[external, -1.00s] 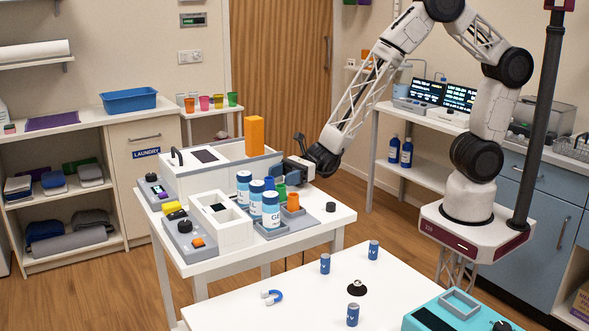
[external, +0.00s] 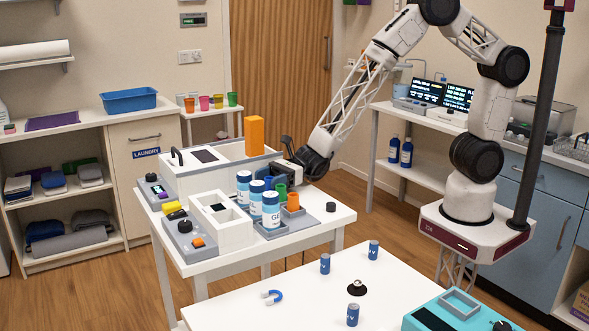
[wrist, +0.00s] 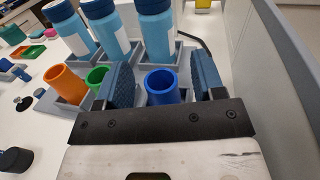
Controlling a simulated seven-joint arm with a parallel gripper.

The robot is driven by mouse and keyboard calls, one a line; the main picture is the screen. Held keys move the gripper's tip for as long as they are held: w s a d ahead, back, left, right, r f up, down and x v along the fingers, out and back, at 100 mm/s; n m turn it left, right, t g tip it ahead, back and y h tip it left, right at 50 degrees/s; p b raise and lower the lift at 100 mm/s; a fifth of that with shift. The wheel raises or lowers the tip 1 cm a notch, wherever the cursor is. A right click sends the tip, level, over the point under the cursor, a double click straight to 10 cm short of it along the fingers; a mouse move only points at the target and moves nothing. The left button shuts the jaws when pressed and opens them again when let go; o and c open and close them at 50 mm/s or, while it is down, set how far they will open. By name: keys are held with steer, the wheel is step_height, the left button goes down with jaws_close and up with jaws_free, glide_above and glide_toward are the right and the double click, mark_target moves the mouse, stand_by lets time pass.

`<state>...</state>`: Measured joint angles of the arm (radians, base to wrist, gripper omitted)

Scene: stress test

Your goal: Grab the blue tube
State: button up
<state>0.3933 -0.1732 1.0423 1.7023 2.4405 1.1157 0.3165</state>
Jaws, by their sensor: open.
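The blue tube (wrist: 161,86) is a short open cylinder standing upright in a grey tray in the wrist view. My gripper (wrist: 160,84) is open, with one dark blue finger on each side of the tube and a gap showing to each. In the external view my gripper (external: 279,178) is low at the tray on the white table, and I cannot clearly make out the blue tube there. A green tube (wrist: 97,78) stands just outside the left finger. An orange tube (wrist: 66,85) stands further left; both also show in the external view.
Blue-and-white bottles (wrist: 154,36) stand in a row just behind the tubes. A grey wall (wrist: 262,85) rises close to the right finger. A black knob (wrist: 15,160) sits on the table at left. A white box with an orange block (external: 257,136) stands behind.

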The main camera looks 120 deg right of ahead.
stand_by(0.3)
steer(key=c, duration=1)
steer(key=shift+r, duration=0.15)
steer(key=shift+r, duration=0.5)
steer(key=shift+s+a+r, duration=0.1)
steer(key=shift+s+r, duration=0.15)
steer(key=shift+r, duration=0.35)
steer(key=shift+s+r, duration=0.2)
steer(key=shift+r, duration=0.4)
steer(key=s+a, duration=0.1)
steer(key=s, duration=0.4)
steer(key=s+a+r, duration=0.1)
steer(key=s, duration=0.3)
steer(key=s+a, duration=0.1)
steer(key=s, duration=0.4)
steer(key=shift+s+a+r, duration=0.15)
steer(key=shift+s+a, duration=0.2)
steer(key=shift+a, duration=0.05)
